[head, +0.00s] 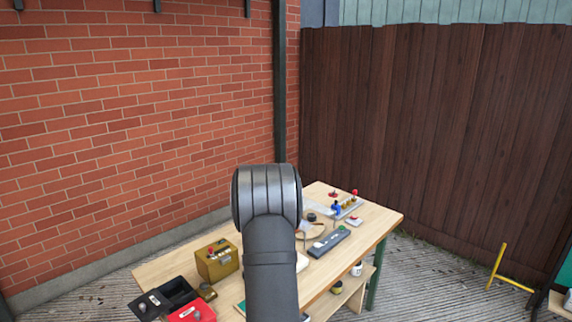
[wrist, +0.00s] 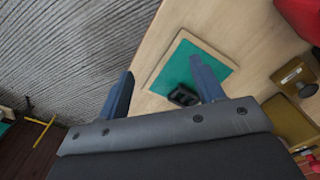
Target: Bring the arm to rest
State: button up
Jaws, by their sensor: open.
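My arm rises in the middle of the head view and hides part of the wooden table (head: 378,222). My gripper is hidden in that view. In the wrist view my gripper (wrist: 165,88) has its two blue-grey fingers spread wide apart, with nothing between them. It points down past the table edge. A teal board (wrist: 197,68) with a pale rim lies on the tabletop beyond the right finger, with a small black object (wrist: 183,96) on it. The gap between the fingers looks onto the table edge and board; I cannot tell the height above them.
On the table are a brass-coloured box (head: 217,261), a red box (head: 191,310), a grey bar device (head: 328,242) and several small coloured parts at the back. A brick wall (head: 130,110) and a wooden fence (head: 430,130) stand behind. A yellow stand (head: 497,268) is at right.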

jog(key=s+d+f, duration=0.1)
jog(key=s+d, duration=0.3)
jog(key=d, duration=0.1)
jog(key=shift+w+r+n, duration=0.85)
jog(key=shift+r+n, duration=0.05)
jog(key=shift+n, duration=0.55)
jog(key=shift+w+r+n, duration=0.8)
jog(key=shift+r+n, duration=0.05)
jog(key=shift+n, duration=0.6)
jog(key=o, duration=0.9)
jog(key=a+r, duration=0.1)
jog(key=w+a+r+m, duration=0.1)
jog(key=a, duration=0.1)
jog(key=a+r+m, duration=0.1)
jog(key=a, duration=0.1)
jog(key=shift+w+a+r+t+y, duration=0.15)
jog(key=shift+w+a+t+y, duration=0.05)
jog(key=shift+t+y, duration=0.1)
jog(key=shift+c, duration=0.2)
jog(key=s+a+r+m+y, duration=0.2)
jog(key=a+r+m, duration=0.55)
jog(key=a, duration=0.65)
jog(key=s+a+r+m+y, duration=0.25)
jog(key=a+r+m, duration=0.25)
jog(key=a+r, duration=0.65)
jog(key=x, duration=1.2)
jog(key=shift+w+a+r+t+h, duration=0.15)
jog(key=shift+w+t+h, duration=0.05)
jog(key=shift+t+h, duration=0.15)
